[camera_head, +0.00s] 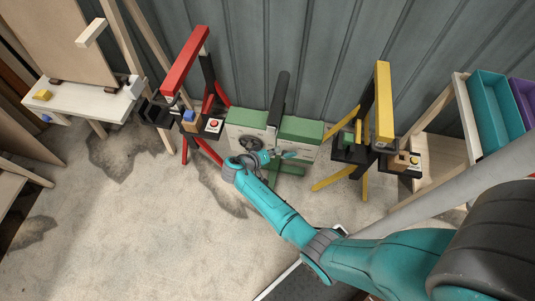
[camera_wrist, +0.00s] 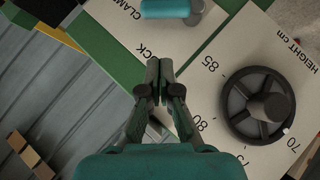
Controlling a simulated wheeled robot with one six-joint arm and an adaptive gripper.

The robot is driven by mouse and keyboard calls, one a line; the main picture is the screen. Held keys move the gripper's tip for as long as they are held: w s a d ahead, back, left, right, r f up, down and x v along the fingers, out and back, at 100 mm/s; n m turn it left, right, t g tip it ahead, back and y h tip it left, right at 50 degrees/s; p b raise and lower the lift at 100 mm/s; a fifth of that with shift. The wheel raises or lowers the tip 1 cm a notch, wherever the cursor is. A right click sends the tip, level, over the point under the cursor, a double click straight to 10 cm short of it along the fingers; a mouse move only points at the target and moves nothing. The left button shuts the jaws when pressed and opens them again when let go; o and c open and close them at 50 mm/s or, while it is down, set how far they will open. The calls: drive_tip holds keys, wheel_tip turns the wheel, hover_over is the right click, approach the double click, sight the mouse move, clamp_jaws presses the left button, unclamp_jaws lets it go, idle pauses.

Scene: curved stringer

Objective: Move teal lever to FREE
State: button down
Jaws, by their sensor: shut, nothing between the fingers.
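The teal lever (camera_wrist: 171,8) shows at the top edge of the wrist view, a short rounded bar cut off by the frame. It lies beside the word CLAMP and above a partly hidden word ending in "OCK" on a cream panel (camera_wrist: 215,60). No FREE label is readable. My gripper (camera_wrist: 160,68) is shut and empty in front of the panel. Its fingertips point toward the lever, with a visible gap between them. In the head view my gripper (camera_head: 287,155) is at the green-topped stand; the lever cannot be made out there.
A black handwheel (camera_wrist: 258,105) sits right of my fingers, beside a height scale in cm. In the head view a red stand (camera_head: 187,60) is to the left and a yellow stand (camera_head: 383,100) to the right. A dark post (camera_head: 279,98) rises behind the panel.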

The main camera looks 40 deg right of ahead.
sight(292, 155)
drive_tip(key=shift+s+d+f, duration=0.35)
drive_tip(key=shift+d+f, duration=0.3)
drive_tip(key=shift+f, duration=0.05)
drive_tip(key=shift+s+d+f, duration=0.4)
drive_tip(key=shift+d+f, duration=0.25)
drive_tip(key=shift+d, duration=0.05)
drive_tip(key=shift+s+d+f, duration=0.35)
drive_tip(key=shift+d+f, duration=0.3)
drive_tip(key=shift+f, duration=0.05)
drive_tip(key=shift+s+d+y, duration=0.15)
drive_tip(key=shift+s+y, duration=0.05)
drive_tip(key=shift+y, duration=0.1)
drive_tip(key=shift+s+d+f+m+t+y, duration=0.2)
drive_tip(key=shift+s+d+m+t+y, duration=0.15)
drive_tip(key=shift+s+m+t+y, duration=0.2)
drive_tip(key=shift+s+d+f+m+t+y, duration=0.15)
drive_tip(key=shift+s+d+m+t+y, duration=0.15)
drive_tip(key=shift+m+t+y, duration=0.25)
drive_tip(key=shift+s+d+f+m+t+y, duration=0.45)
drive_tip(key=shift+s+f+m+t+y, duration=0.15)
drive_tip(key=shift+f+t+y, duration=0.3)
drive_tip(key=shift+r, duration=0.15)
